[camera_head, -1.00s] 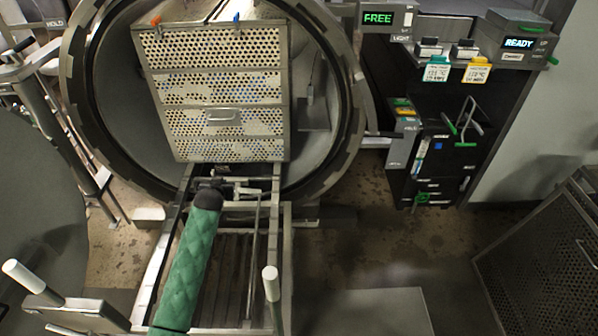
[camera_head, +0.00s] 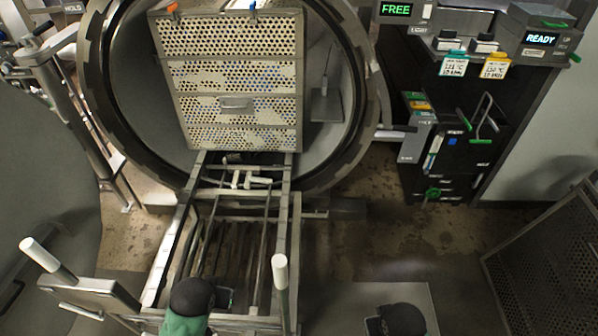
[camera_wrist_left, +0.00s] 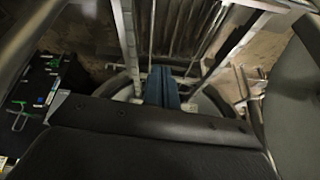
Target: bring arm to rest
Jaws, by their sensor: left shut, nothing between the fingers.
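My left arm comes in at the bottom of the head view, with a green sleeve and a black rounded end over the near part of the rail trolley (camera_head: 283,215).
The perforated basket stack (camera_head: 235,78) stands inside the open round retort (camera_head: 372,85). White-tipped handles (camera_head: 280,272) rise at the trolley's near end. A black control cabinet (camera_head: 455,150) stands right, and a perforated crate (camera_head: 545,265) lower right.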

